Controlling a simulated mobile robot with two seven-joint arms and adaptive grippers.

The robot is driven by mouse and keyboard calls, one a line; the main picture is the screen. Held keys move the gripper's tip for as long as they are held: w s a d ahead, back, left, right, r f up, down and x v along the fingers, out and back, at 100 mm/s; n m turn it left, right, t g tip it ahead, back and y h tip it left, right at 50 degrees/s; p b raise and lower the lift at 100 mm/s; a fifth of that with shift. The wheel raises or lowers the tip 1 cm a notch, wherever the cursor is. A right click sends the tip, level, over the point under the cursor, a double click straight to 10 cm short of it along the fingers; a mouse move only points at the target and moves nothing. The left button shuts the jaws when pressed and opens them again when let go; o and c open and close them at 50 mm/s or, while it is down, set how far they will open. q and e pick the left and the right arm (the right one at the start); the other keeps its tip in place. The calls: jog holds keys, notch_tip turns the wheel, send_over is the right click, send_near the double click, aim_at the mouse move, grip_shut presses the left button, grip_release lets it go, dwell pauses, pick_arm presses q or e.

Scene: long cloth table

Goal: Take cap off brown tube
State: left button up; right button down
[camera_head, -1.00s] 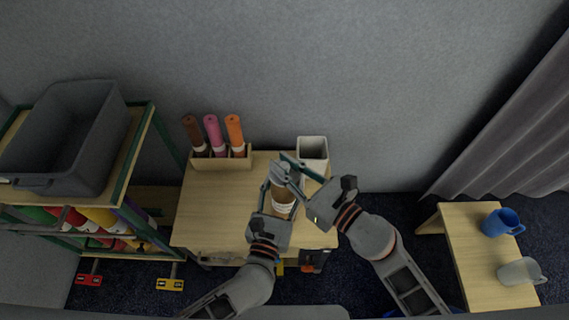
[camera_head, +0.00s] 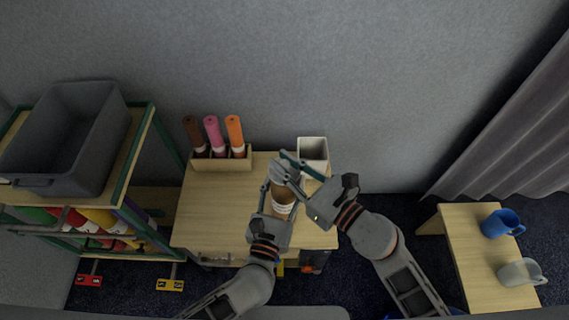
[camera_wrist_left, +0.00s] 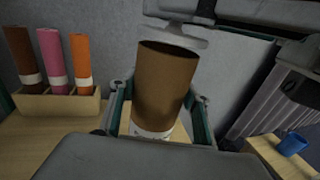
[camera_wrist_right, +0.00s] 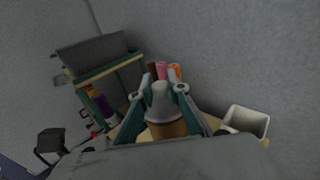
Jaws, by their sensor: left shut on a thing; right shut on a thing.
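The brown tube (camera_head: 283,197) stands upright above the table, with a white band near its lower end. My left gripper (camera_wrist_left: 158,112) is shut around its sides. In the left wrist view, the tube (camera_wrist_left: 165,85) shows its open, dark mouth. The pale grey cap (camera_wrist_left: 178,35) is above the mouth, with a gap between them. My right gripper (camera_wrist_right: 160,92) is shut on the cap (camera_wrist_right: 160,103). In the head view the cap (camera_head: 282,171) sits just beyond the tube's top.
A wooden rack (camera_head: 222,163) with brown, pink and orange tubes stands at the back left of the wooden table (camera_head: 205,215). A white open bin (camera_head: 313,150) stands close behind my right gripper. A side table (camera_head: 465,238) holds a blue mug (camera_head: 499,223) and a pale mug.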

aim_at(285, 164)
jog(key=shift+r, duration=0.5)
jog(key=shift+r, duration=0.15)
jog(key=shift+r, duration=2)
pick_arm(q)
jog(key=o, duration=1.7)
jog(key=shift+c, duration=0.2)
